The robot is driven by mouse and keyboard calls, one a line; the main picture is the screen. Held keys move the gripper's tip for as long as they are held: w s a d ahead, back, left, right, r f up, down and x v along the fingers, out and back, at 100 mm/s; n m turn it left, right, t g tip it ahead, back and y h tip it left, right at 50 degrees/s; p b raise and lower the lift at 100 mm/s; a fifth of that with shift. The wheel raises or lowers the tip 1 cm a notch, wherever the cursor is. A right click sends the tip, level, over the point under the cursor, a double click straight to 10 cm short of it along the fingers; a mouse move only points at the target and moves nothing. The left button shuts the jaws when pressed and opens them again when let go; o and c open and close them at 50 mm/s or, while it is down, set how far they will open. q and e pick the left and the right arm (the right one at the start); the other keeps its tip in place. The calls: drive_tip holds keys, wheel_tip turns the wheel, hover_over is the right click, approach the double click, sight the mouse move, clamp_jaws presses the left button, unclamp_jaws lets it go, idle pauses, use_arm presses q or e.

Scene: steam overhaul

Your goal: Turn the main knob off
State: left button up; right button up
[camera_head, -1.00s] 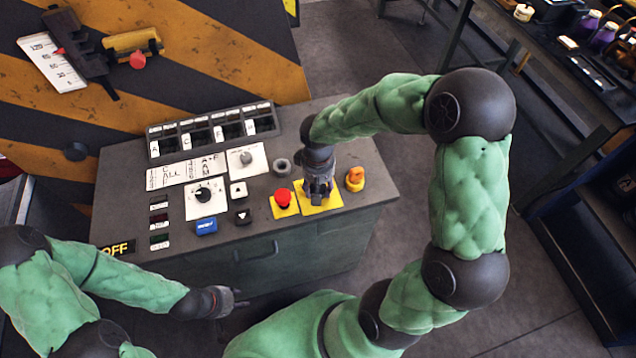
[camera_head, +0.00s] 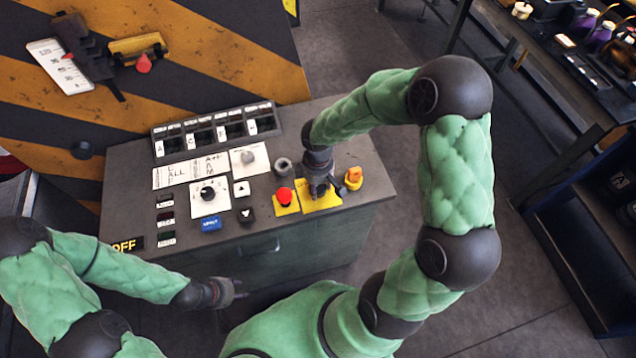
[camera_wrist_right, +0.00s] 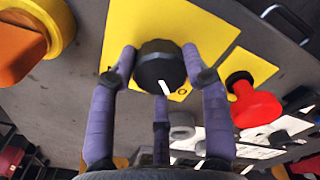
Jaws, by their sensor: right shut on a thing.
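The main knob (camera_wrist_right: 160,66) is a round black knob with a white mark, on a yellow plate. In the right wrist view my right gripper (camera_wrist_right: 162,74) has its purple-grey fingers around the knob, touching its sides, and is shut on it. The white mark points toward the bottom of that view. In the head view the yellow plate (camera_head: 325,202) is at the right front of the grey console, and my right gripper (camera_head: 318,188) hides the knob there. My left gripper (camera_head: 236,289) is empty in front of the console, its small fingers apart.
A red button (camera_head: 284,195) on a yellow plate sits just left of the knob. An orange-yellow switch (camera_head: 353,178) stands close on the right. A lit OFF sign (camera_head: 127,245) is at the console's left front.

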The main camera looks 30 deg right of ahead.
sight(318, 186)
idle(0.3)
drive_tip(key=o, duration=1.2)
drive_tip(key=shift+c, duration=0.2)
wheel_tip(318, 186, up, 12)
idle(0.4)
